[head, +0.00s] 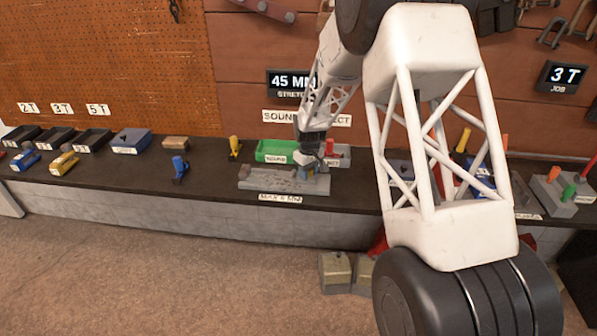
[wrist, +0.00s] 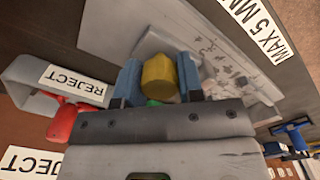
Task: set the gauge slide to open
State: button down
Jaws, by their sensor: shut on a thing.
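The gauge is a grey plate (head: 262,186) on the bench, with a raised block at its left end; its marked face (wrist: 235,65) also shows in the wrist view. My gripper (head: 310,163) is low over the plate's right end. In the wrist view, the two blue fingers of my gripper (wrist: 158,80) are closed on a yellow faceted knob (wrist: 159,73), which appears to be the handle of the gauge slide. A pale grey block shows just beyond the knob. A bit of green shows below it. The slide's exact position along the plate is hidden by my gripper.
A green tray (head: 275,150) labelled SOUND stands behind the plate. A grey REJECT tray (wrist: 28,80) with a red piece is close beside my gripper. Blue and yellow clamps and dark bins (head: 55,136) stand at left. Bare bench (head: 210,175) lies left of the plate.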

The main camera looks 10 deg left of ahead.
jog(key=shift+d, duration=1.7)
jog(key=c, duration=0.8)
grip_release()
jog(key=shift+d, duration=0.1)
jog(key=shift+o, duration=0.2)
jog(key=shift+r, duration=0.1)
notch_tip(320, 180, up, 8)
